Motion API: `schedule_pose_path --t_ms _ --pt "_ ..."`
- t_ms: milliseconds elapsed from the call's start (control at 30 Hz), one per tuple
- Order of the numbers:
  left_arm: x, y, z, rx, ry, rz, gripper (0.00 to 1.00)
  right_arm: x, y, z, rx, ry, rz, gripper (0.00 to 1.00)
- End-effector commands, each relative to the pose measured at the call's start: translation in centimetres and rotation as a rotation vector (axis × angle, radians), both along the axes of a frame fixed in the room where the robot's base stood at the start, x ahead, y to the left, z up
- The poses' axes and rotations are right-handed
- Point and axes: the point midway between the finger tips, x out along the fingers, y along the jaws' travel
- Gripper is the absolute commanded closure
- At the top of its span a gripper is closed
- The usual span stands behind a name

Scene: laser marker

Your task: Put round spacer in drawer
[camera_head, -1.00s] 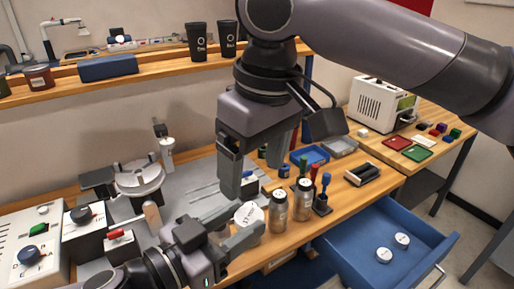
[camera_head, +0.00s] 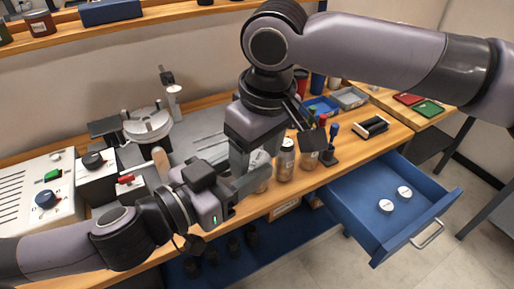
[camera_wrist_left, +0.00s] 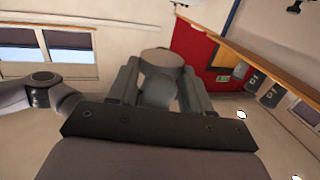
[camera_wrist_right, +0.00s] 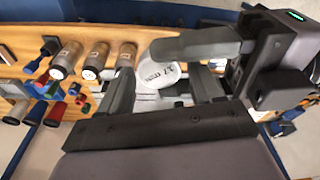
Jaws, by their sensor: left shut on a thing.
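A white round spacer with dark printing (camera_wrist_right: 158,76) is held between the fingertips of my left gripper (camera_head: 253,178). In the left wrist view the spacer (camera_wrist_left: 161,58) stands at the ends of the left fingers. My right gripper (camera_wrist_right: 160,88) is open, with its fingers on either side of the spacer and gaps beside it. In the head view the right gripper hides most of the spacer. The blue drawer (camera_head: 350,208) is pulled out at the right. Two white round spacers, one nearer (camera_head: 386,205) and one farther (camera_head: 404,192), lie inside it.
Bottles (camera_head: 286,160) stand on the wooden bench just right of the grippers. A blue tray (camera_head: 320,106) and a grey tray (camera_head: 349,97) lie behind them. A laser-marker stage (camera_head: 147,124) is at the left. Much of the drawer floor is free.

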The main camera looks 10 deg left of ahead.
Motion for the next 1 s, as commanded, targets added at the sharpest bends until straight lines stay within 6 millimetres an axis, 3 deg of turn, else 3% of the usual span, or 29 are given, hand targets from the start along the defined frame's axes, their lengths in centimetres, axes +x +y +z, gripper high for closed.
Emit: schedule_pose_path --t_ms 33,100,167,200,267,300,667,1000 --pt "0.0 0.0 0.0 -0.001 -0.001 0.000 0.82 0.0 0.0 0.0 0.000 0.000 0.000 0.53" --pt "0.0 0.0 0.0 -0.001 -0.001 0.000 0.82 0.0 0.0 0.0 0.000 0.000 0.000 0.75" --pt "0.0 0.0 0.0 -0.001 -0.001 0.000 0.82 0.0 0.0 0.0 0.001 0.001 0.000 0.82" --pt "0.0 0.0 0.0 -0.001 -0.001 0.000 0.44 0.0 0.0 0.1 0.001 0.000 0.000 0.82" --pt "0.0 0.0 0.0 -0.001 -0.001 0.000 0.25 0.0 0.0 0.1 0.001 0.000 0.001 0.82" --pt "0.0 0.0 0.0 -0.001 -0.001 0.000 0.21 0.0 0.0 0.1 0.001 0.000 0.001 0.82" --pt "0.1 -0.1 0.2 -0.022 -0.013 0.004 0.21 0.0 0.0 0.1 0.000 0.000 0.000 0.82" --pt "0.6 0.1 2.0 -0.250 -0.154 0.044 0.21 0.0 0.0 0.1 0.000 0.000 0.000 0.82"
